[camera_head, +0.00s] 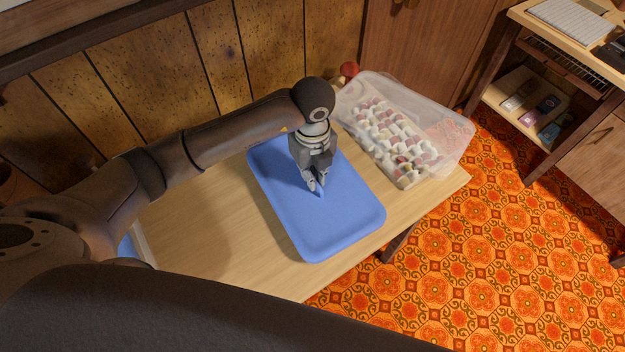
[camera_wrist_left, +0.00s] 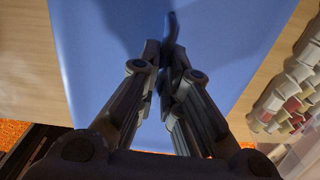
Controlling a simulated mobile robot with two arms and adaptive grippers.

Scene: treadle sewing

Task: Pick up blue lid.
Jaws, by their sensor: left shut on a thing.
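The blue lid (camera_head: 345,217) lies over the light wooden table, in the middle of the head view. It is a flat rectangle with rounded corners; whether it touches the table or is slightly raised I cannot tell. My left gripper (camera_head: 318,187) points down at the lid's middle and is shut on its small blue handle. In the left wrist view the fingers (camera_wrist_left: 165,75) meet at the dark blue handle (camera_wrist_left: 171,27), with the lid (camera_wrist_left: 95,50) filling the view behind. My right gripper is not in view.
A clear plastic bin (camera_head: 440,125) with many red and white spools stands right of the lid on the table (camera_head: 200,235). A red round thing (camera_head: 349,69) is behind it. A wood-panelled wall (camera_head: 150,65) closes the back. Patterned orange floor (camera_head: 470,260) lies right of the table.

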